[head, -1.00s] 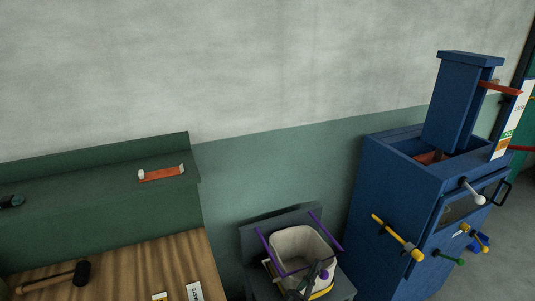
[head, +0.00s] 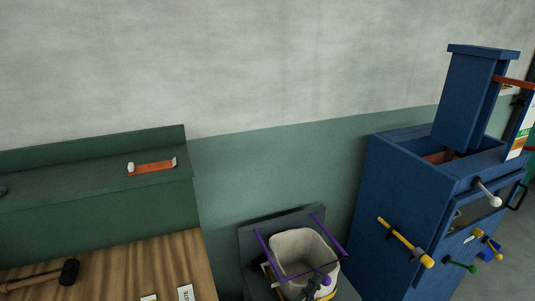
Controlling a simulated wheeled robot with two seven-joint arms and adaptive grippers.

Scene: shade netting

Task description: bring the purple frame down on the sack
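The purple frame (head: 265,256) shows in the head view at the bottom centre. It has a bar on each side of the sack and a crossbar over the sack's front. The pale, open-mouthed sack (head: 298,244) stands between the bars, in front of a dark grey panel. Whether the frame touches the sack is unclear. My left gripper (head: 314,287) is a small dark shape at the sack's front, beside a purple knob (head: 326,281) near the crossbar. Its fingers are too small and dark to show whether they grip. My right gripper is out of view.
A blue cabinet (head: 393,215) with a yellow lever (head: 405,242) and other handles stands close on the right. A wooden bench (head: 150,266) with a mallet (head: 69,272) and a green shelf (head: 60,194) stands on the left. Plain wall lies behind.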

